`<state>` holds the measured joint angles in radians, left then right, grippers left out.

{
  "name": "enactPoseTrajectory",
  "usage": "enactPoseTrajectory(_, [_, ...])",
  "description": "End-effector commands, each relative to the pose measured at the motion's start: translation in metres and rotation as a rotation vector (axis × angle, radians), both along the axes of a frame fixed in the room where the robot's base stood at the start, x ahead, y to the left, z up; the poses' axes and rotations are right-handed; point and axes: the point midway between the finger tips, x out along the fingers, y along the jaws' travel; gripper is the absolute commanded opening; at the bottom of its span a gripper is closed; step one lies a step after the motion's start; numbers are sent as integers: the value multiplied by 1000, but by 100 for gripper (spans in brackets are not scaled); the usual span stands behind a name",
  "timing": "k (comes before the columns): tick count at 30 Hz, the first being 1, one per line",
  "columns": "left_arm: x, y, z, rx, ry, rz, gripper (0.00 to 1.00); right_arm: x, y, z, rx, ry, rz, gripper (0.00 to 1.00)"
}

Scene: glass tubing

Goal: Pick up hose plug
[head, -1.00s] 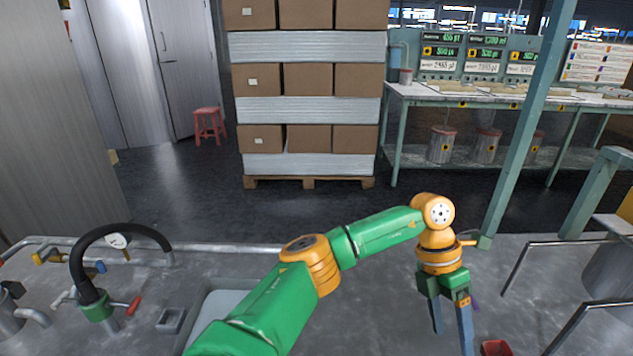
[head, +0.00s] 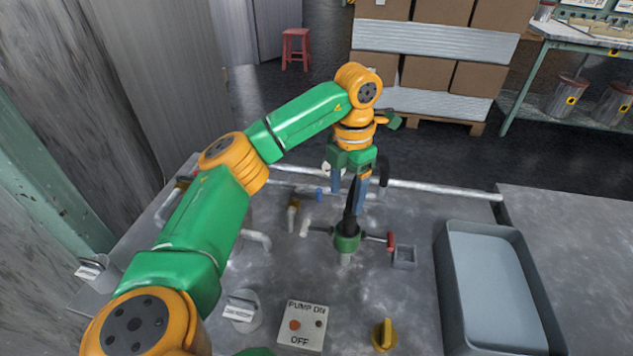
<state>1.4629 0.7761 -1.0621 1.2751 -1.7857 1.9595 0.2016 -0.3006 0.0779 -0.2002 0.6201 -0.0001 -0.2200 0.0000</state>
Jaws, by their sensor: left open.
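A green fitting (head: 347,241) stands upright on the grey metal bench, with the lower end of a black hose (head: 351,215) above it. No separate plug can be told apart from this hose and fitting. My left gripper (head: 349,199) is open and points down just above and behind the fitting, around or very close to the hose. Its fingers and palm hide most of the hose; a dark piece of it shows to the right of the fingers. I cannot tell whether the fingers touch the hose. My right gripper is out of view.
A red-handled valve (head: 390,241) is beside the fitting. A grey tray (head: 490,280) is at right. A pump switch panel (head: 301,325) and a yellow knob (head: 384,335) are in front. A pipe (head: 430,186) runs along the back. The bench at far right is clear.

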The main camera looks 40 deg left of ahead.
Motion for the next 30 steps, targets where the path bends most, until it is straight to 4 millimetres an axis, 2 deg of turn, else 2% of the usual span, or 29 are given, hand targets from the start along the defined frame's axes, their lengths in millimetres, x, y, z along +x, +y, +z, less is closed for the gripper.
enactPoseTrajectory(9, [3, -2, -56, -1, 3, 0, 71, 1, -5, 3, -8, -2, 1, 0])
enactPoseTrajectory(16, [3, -2, -60, -2, -1, -1, 71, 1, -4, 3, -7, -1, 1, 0])
enactPoseTrajectory(17, [3, -2, -60, -2, -1, -1, 69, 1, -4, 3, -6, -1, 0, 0])
enactPoseTrajectory(24, [3, -3, -60, -2, -1, -1, 4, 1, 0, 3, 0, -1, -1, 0])
enactPoseTrajectory(25, [3, -3, -60, -2, -1, -1, 0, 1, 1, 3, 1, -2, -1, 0])
enactPoseTrajectory(30, [3, -2, -60, -2, -1, -1, 0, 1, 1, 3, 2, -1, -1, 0])
